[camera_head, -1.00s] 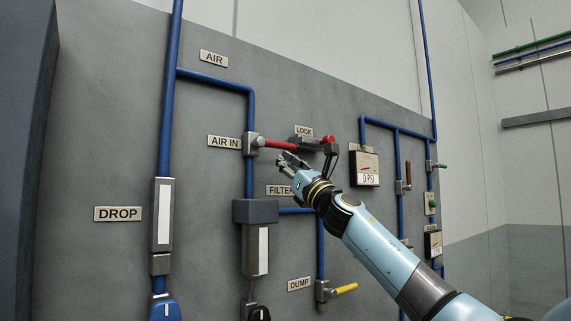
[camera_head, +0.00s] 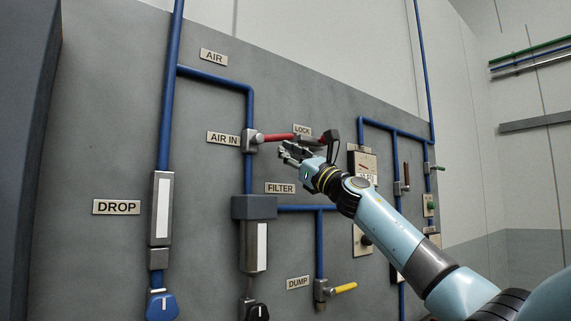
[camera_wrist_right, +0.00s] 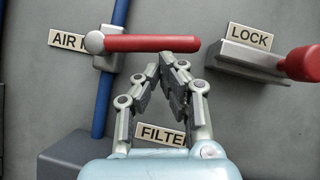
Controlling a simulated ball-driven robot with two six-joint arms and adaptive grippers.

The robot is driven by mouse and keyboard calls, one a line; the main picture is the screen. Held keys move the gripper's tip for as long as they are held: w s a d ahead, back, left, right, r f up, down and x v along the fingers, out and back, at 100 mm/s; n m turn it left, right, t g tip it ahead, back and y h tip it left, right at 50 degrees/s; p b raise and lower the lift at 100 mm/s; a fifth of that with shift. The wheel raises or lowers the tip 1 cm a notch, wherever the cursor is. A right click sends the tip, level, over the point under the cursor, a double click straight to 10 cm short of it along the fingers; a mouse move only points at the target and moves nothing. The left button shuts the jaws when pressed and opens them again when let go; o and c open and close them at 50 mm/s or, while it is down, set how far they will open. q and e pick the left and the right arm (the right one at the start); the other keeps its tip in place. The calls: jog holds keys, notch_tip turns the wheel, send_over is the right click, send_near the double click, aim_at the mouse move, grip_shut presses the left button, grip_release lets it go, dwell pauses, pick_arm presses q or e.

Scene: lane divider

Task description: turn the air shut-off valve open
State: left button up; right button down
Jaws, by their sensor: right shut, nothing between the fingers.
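The air shut-off valve (camera_head: 251,141) sits on the blue pipe beside the AIR IN label. Its red lever (camera_head: 278,137) points right, across the pipe, nearly level. In the right wrist view the red lever (camera_wrist_right: 152,43) runs sideways just beyond the fingertips. My right gripper (camera_head: 284,150) is just below the lever; it also shows in the right wrist view (camera_wrist_right: 166,62), its fingertips together and nothing between them. I cannot tell whether the tips touch the lever. My left gripper is not in view.
A lock slide with a red knob (camera_wrist_right: 301,63) is right of the lever, under the LOCK label (camera_wrist_right: 250,37). The filter (camera_head: 254,210) hangs below the valve. A yellow-handled dump valve (camera_head: 343,288) is lower down. A gauge (camera_head: 362,163) is partly behind my right arm.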

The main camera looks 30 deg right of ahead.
jog(key=r+n+g+y+b, duration=0.1)
jog(key=n, duration=0.1)
jog(key=r+n+g+y, duration=0.1)
jog(key=n+y, duration=0.1)
jog(key=n, duration=0.1)
jog(key=r+n+g+y+b, duration=0.1)
jog(key=n, duration=0.1)
jog(key=shift+d+r+n+y+b, duration=0.1)
jog(key=shift+d+n+y+b, duration=0.2)
jog(key=shift+a+r+n+g, duration=0.1)
jog(key=shift+r+n+g, duration=0.25)
jog(key=shift+n, duration=0.35)
notch_tip(320, 180, up, 5)
jog(key=n+g+y+p, duration=0.1)
jog(key=n+g+p, duration=0.45)
jog(key=n, duration=0.25)
send_over(286, 137)
jog(key=a, duration=0.3)
jog(key=shift+s+t+p, duration=0.35)
jog(key=shift+t, duration=0.15)
jog(key=shift+a+r, duration=0.1)
jog(key=shift+a, duration=0.05)
